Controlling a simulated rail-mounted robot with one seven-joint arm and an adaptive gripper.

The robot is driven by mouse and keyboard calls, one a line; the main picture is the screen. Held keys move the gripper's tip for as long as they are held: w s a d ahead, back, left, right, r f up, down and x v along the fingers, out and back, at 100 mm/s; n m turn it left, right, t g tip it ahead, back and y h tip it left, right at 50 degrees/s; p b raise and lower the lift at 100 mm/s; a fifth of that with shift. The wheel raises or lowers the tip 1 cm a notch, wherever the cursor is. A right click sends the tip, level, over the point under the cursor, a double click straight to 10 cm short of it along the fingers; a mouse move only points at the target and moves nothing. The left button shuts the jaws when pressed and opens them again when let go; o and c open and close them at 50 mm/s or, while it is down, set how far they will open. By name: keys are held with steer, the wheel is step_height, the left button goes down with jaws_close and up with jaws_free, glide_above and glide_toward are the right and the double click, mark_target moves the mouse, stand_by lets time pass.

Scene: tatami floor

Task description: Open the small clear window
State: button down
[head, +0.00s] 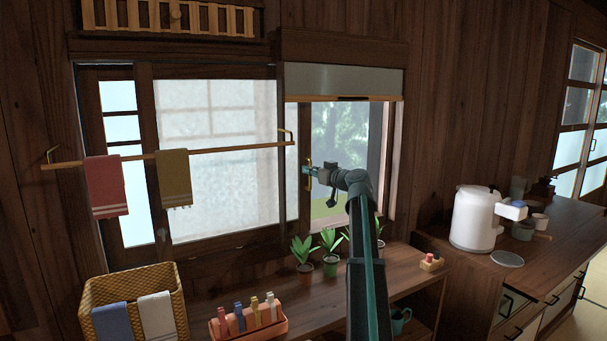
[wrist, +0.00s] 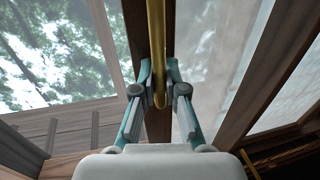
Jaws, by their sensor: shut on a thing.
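The small clear window (head: 345,130) is at the right of the wall opening in the head view, with trees showing through it. A thin brass handle (head: 309,160) stands upright near its left side. In the wrist view the brass handle (wrist: 156,35) runs along a dark wood stile between tree-filled glass and paler, cloudy panes. My gripper (head: 312,171) is at the handle. In the wrist view the fingers of my gripper (wrist: 159,92) are closed around the handle from both sides.
A wooden rail (head: 230,149) with a red towel (head: 105,185) and an olive towel (head: 174,178) crosses the frosted pane to the left. A rolled blind (head: 345,79) hangs above. Potted plants (head: 330,265) stand below on the wooden counter (head: 400,268). A white kettle (head: 474,218) stands at right.

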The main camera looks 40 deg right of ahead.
steer(key=c, duration=1.5)
jaws_free()
steer(key=s, duration=1.2)
steer(key=shift+d, duration=0.4)
